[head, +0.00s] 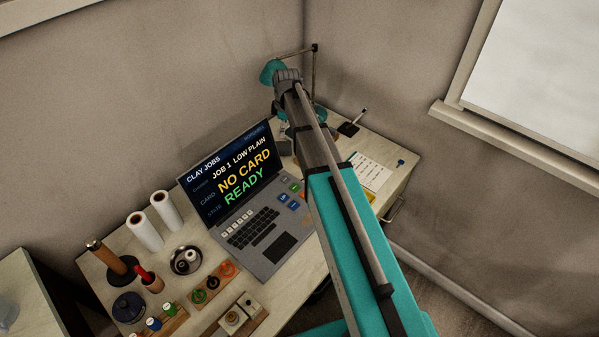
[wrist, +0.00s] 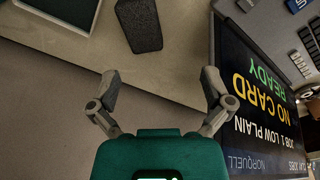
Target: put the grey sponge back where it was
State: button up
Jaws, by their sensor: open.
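A dark grey block (wrist: 140,25), which looks like the grey sponge, lies on the pale desk top (wrist: 185,50) at the top of the wrist view. My gripper (wrist: 161,76) is open, with nothing between its two fingers. The sponge lies beyond the fingertips, apart from them. In the head view my arm covers that part of the desk, and I cannot make out the sponge or the gripper fingers there.
The laptop (head: 232,172) stands close beside the gripper; its screen (wrist: 262,100) fills the wrist view's right side. A pale, dark-rimmed tray or pad (wrist: 98,12) lies left of the sponge. White rolls (head: 145,231) and small tools crowd the desk's left end. A wall rises behind.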

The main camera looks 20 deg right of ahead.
jog(key=s+m+h, duration=0.1)
jog(key=s+m, duration=1.3)
jog(key=s, duration=1.1)
jog(key=shift+a, duration=0.2)
jog(key=shift+r, duration=0.1)
notch_tip(320, 180, up, 19)
jog(key=p, duration=1.9)
jog(key=shift+r, duration=0.15)
